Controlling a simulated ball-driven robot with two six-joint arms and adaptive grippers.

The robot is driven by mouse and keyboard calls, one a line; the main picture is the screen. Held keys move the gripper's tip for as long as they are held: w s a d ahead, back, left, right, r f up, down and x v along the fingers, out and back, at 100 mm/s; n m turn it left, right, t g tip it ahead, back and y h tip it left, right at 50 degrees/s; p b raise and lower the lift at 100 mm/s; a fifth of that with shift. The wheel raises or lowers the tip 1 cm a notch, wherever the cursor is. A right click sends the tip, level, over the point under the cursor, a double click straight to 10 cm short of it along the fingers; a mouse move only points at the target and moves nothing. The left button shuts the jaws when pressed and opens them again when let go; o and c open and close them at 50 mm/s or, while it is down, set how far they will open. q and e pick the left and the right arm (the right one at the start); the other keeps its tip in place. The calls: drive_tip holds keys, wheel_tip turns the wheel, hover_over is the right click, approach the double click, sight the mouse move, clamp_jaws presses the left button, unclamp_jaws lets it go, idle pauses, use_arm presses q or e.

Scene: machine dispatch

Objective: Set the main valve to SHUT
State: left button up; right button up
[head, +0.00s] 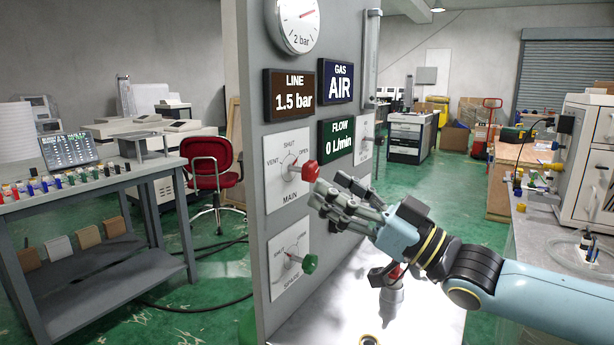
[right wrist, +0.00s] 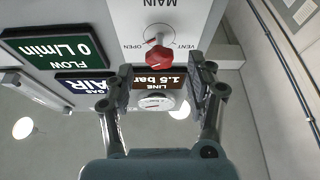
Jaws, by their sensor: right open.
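The main valve is a red knob (head: 310,171) on a short stem, standing out from a white plate (head: 275,196) marked VENT, SHUT, OPEN and MAIN on the grey panel. In the right wrist view the red knob (right wrist: 159,57) appears upside down, between and beyond the fingers. I cannot tell which mark the valve points to. My right gripper (head: 322,196) is open and empty, just below and right of the knob in the head view. Its spread fingers (right wrist: 165,85) show no contact with the knob. My left gripper is not in view.
Below is a spare valve with a green knob (head: 310,263). The panel (head: 252,110) also carries a gauge (head: 297,25) and LINE 1.5 bar, GAS AIR and FLOW 0 L/min (head: 336,140) signs. Another small valve (head: 366,140) sits to the right, near my fingers.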

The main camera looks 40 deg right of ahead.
sight(315, 177)
drive_tip(key=x, duration=0.3)
drive_tip(key=shift+w, duration=0.2)
drive_tip(key=shift+x, duration=0.9)
drive_tip(key=c, duration=1)
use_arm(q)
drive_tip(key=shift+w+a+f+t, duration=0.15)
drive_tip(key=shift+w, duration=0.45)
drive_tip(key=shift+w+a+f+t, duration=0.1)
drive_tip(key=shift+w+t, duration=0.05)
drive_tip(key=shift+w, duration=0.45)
use_arm(e)
clamp_jaws()
